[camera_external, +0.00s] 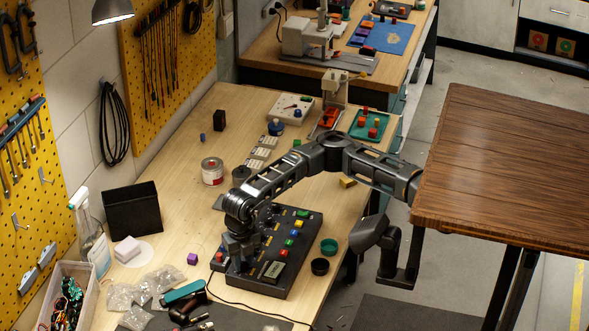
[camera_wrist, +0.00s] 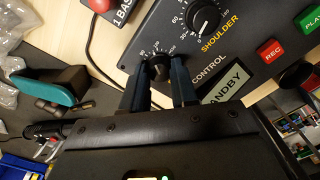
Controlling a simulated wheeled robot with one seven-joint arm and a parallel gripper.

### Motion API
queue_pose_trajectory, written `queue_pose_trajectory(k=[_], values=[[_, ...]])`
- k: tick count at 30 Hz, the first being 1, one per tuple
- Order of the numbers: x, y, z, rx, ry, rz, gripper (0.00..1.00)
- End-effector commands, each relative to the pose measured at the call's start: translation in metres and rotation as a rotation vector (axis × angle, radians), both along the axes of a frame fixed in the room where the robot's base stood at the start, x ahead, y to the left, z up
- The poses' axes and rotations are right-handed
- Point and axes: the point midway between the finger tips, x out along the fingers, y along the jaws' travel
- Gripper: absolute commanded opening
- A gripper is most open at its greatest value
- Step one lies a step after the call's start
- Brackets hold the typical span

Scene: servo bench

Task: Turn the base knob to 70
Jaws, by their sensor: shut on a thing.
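The dark control box (camera_external: 298,240) lies on the wooden bench with colored buttons and a small display. In the wrist view its panel (camera_wrist: 235,62) shows a black dial (camera_wrist: 204,20) marked SHOULDER. A second dark knob (camera_wrist: 158,62) is ringed by a partly hidden number scale. My gripper (camera_wrist: 160,78) is shut on this knob, one finger on each side. The knob's own label and pointer are hidden, so its setting cannot be read. In the external view my gripper (camera_external: 234,264) is low over the box's near left part.
A display reading STANDBY (camera_wrist: 223,88) is right of my fingers. A red button (camera_wrist: 100,4) and a partly cut-off BASE tag stand left of the box. A teal-handled tool (camera_wrist: 48,85) lies further left. A cable runs along the box's left side.

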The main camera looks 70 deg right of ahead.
Motion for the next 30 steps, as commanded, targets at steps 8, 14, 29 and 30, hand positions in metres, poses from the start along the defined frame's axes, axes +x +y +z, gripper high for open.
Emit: queue_pose_trajectory(k=[8, 14, 29, 30], values=[[-0.0001, -0.0003, -0.0021, -0.001, -0.002, 0.26, 0.0], [-0.0005, -0.0007, -0.0018, -0.001, -0.001, 0.45, 0.0], [-0.0009, -0.0012, -0.0008, 0.002, 0.0, 0.88, 0.0], [-0.0009, -0.0012, -0.0006, 0.001, 0.0, 0.905, 0.0]])
